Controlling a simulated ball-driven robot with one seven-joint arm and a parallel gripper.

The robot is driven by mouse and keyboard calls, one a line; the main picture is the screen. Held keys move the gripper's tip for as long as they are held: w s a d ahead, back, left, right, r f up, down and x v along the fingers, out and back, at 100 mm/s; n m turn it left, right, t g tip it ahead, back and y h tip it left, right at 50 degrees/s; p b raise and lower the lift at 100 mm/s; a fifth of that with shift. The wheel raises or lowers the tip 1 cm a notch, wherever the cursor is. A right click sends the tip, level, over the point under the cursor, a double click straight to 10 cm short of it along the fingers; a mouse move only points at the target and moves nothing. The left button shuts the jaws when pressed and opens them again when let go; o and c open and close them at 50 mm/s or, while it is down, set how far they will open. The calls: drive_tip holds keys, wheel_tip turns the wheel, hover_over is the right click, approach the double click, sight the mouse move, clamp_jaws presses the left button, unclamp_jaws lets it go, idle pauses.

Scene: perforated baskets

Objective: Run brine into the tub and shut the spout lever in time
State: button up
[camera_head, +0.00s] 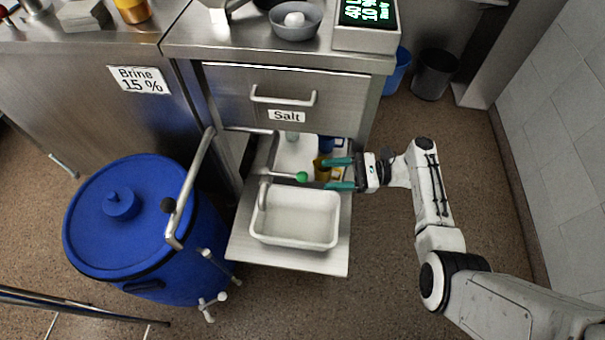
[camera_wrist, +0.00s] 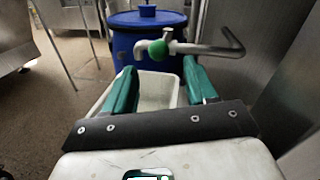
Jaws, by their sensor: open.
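The white tub (camera_head: 332,243) sits on the pulled-out metal shelf below the Salt drawer. Its inside looks empty, and I see no stream of liquid. The metal spout (camera_head: 264,192) is at the tub's back left edge. Its lever ends in a green ball knob (camera_head: 302,176). My gripper (camera_head: 327,174) is open and empty, to the right of the knob, with its fingers pointing at it. In the wrist view, the green knob (camera_wrist: 158,48) is ahead, between the lines of the open fingers (camera_wrist: 160,68) and apart from them; the tub (camera_wrist: 155,88) shows below.
A blue lidded barrel (camera_head: 120,245) stands left of the shelf, with a bent pipe (camera_head: 190,185) beside it. A yellow mug (camera_head: 321,171) stands behind my fingers. A Brine 15 % sign (camera_head: 139,80) is on the left cabinet. Floor right of the shelf is clear around my arm.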

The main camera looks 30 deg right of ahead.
sight(303, 176)
drive_tip(key=x, duration=0.8)
drive_tip(key=shift+a+f, duration=0.1)
drive_tip(key=shift+s, duration=0.1)
drive_tip(key=shift+c, duration=0.5)
clamp_jaws()
